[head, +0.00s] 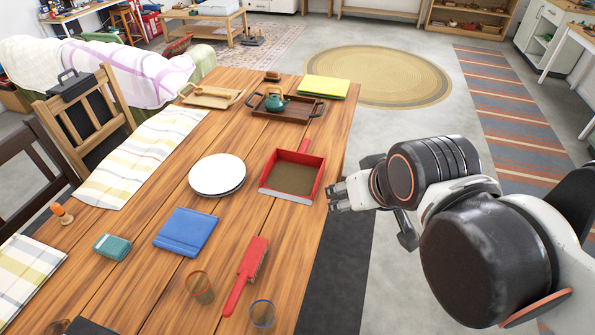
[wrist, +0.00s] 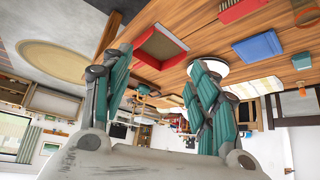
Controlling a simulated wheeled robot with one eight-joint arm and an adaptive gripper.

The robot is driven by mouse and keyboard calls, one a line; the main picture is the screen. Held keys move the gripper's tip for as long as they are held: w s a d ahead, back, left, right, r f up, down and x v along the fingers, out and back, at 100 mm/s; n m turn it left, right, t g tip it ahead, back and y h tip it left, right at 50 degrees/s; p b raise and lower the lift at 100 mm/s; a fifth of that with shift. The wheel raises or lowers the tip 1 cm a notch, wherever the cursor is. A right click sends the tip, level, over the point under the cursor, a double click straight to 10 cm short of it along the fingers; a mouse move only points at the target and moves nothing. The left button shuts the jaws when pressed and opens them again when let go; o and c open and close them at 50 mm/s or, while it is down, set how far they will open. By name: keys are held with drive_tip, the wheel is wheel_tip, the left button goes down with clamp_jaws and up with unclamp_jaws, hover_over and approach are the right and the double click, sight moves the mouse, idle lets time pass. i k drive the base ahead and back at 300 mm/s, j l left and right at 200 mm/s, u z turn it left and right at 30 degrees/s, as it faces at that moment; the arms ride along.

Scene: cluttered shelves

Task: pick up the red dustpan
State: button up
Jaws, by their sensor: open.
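The red dustpan (head: 293,173) lies on the wooden table near its right edge, with its handle pointing away to the back. Its brown inside faces up and a grey lip runs along the front. It also shows in the wrist view (wrist: 160,47), upside down, beyond the spread fingers. My gripper (head: 338,197) is just off the table's right edge, to the right of the dustpan and apart from it. In the wrist view my gripper (wrist: 160,75) has its two teal fingers wide apart with nothing between them.
A red brush (head: 247,272), glasses (head: 200,287), a blue cloth (head: 185,231) and white plates (head: 217,174) lie near the dustpan on the table (head: 150,260). A tray with a teal teapot (head: 275,100) stands behind. The floor right of the table is clear.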

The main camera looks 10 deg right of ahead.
sight(295, 176)
drive_tip(key=i+l+u, duration=0.1)
drive_tip(key=u, duration=0.35)
drive_tip(key=l+u, duration=0.2)
drive_tip(key=u, duration=0.25)
drive_tip(key=i+l+u, duration=0.1)
drive_tip(key=l, duration=0.35)
drive_tip(key=i+l+u, duration=0.1)
drive_tip(key=l, duration=0.35)
drive_tip(key=i+l+u, duration=0.1)
drive_tip(key=l, duration=0.35)
drive_tip(key=i+l+u, duration=0.1)
drive_tip(key=i+l, duration=0.15)
drive_tip(key=l, duration=0.25)
drive_tip(key=k, duration=0.15)
